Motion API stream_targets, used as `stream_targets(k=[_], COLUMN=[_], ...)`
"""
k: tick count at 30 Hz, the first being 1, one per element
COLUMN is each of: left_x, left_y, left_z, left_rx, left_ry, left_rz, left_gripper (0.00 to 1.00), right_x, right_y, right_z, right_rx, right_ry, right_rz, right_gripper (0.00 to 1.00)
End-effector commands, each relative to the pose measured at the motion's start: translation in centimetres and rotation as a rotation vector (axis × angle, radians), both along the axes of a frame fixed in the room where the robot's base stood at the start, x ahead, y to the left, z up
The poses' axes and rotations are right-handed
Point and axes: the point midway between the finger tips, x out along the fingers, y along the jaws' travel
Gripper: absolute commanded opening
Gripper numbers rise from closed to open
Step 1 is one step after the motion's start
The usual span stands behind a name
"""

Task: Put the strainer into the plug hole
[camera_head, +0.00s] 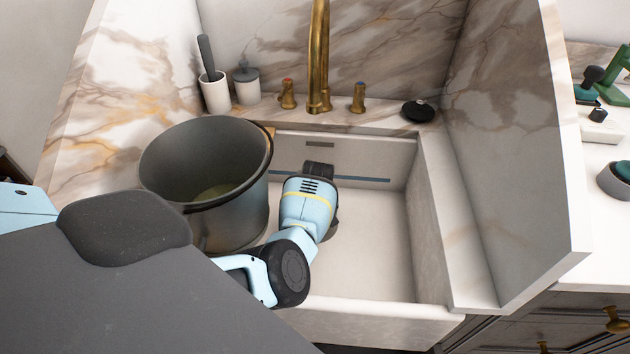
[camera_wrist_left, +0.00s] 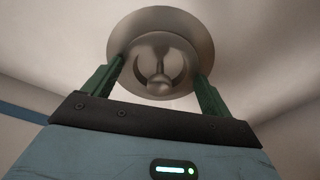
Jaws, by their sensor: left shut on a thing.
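The strainer (camera_wrist_left: 160,85) is a round metal piece with a small centre knob, seen in the left wrist view. My left gripper (camera_wrist_left: 160,70) is shut on it, with one green finger at each side. A wider round metal rim (camera_wrist_left: 125,28), which looks like the plug hole's flange, shows behind the strainer on the sink floor. I cannot tell whether the strainer is seated or held just above. In the head view my left wrist reaches down into the white sink (camera_head: 375,260) and hides the strainer, the fingertips and most of the plug hole area. My right gripper is not in view.
A large grey pot (camera_head: 205,185) stands at the sink's left, close to my left arm. Brass taps (camera_head: 318,60) rise behind the sink. A black disc (camera_head: 418,110) lies on the back ledge. The sink's right half is clear.

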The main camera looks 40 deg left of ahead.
Motion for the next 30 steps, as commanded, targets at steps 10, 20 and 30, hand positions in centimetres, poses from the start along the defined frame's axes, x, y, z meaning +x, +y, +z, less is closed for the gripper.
stream_targets(k=[10,20,30], left_x=[0.01,-0.01,0.00], left_y=[0.01,0.02,-0.01], left_z=[-0.03,-0.24,-0.24], left_rx=[0.000,0.002,0.001], left_ry=[0.000,0.001,0.001], left_rz=[0.000,-0.002,-0.001], left_gripper=[0.62,0.62,0.95], right_x=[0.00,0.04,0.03], right_y=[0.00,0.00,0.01], right_z=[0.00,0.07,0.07], right_rx=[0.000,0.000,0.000], right_ry=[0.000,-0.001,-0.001], right_rz=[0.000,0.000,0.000], right_gripper=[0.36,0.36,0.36])
